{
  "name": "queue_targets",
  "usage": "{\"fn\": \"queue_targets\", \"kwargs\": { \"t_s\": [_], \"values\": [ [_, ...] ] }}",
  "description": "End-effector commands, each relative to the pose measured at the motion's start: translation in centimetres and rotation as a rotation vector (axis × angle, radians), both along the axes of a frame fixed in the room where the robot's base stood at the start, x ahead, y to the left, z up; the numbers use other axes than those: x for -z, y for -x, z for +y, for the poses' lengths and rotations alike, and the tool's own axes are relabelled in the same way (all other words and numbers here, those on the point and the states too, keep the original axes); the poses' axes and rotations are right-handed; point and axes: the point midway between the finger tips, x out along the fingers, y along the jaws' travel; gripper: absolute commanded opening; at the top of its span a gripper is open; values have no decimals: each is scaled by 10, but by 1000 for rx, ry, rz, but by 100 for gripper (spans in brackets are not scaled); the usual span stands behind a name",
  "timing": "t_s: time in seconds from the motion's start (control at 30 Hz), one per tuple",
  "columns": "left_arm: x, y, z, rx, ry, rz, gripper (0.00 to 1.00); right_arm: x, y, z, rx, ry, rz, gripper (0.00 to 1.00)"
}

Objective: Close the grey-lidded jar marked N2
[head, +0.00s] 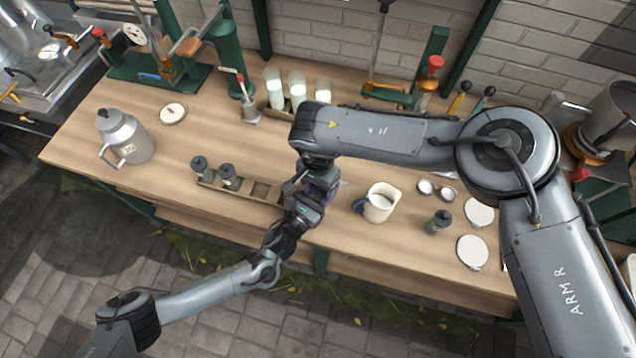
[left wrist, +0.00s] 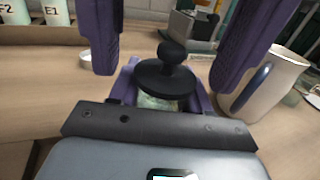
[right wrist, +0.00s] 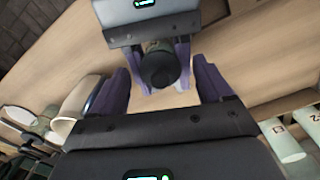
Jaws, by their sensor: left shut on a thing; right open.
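A jar with a dark grey knobbed lid (left wrist: 168,78) is held upright in my left gripper (head: 307,203); its pale body shows below the lid in the left wrist view. The lid sits over the mouth; I cannot tell whether it is fully seated. No N2 mark is readable. My right gripper (head: 322,182) is open above the jar, its purple fingers apart on either side of the lid. The lid (right wrist: 158,68) also shows between these fingers in the right wrist view, without clear contact. In the head view the grippers mostly hide this jar.
A wooden rack (head: 262,193) holds two dark-lidded jars (head: 229,177) at left. A white jug (head: 380,203) stands close on the right. Further right are small cups (head: 426,188), another dark-lidded jar (head: 439,222) and white discs (head: 472,252). A metal can (head: 126,136) stands at far left.

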Motion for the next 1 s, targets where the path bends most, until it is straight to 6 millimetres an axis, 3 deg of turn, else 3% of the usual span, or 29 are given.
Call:
{"fn": "queue_targets", "kwargs": {
  "t_s": [0.33, 0.8, 1.0],
  "values": [
    [0, 0, 0, 0, -1, 1, 0, -14, -1, 0, 0, -1, -1, 79],
    [0, 0, 0, 0, -1, 1, 0, -94, -1, 0, 0, 0, -3, 79],
    [0, 0, 0, 0, -1, 1, 0, -114, -1, 0, 0, 0, -1, 79]
  ]
}}
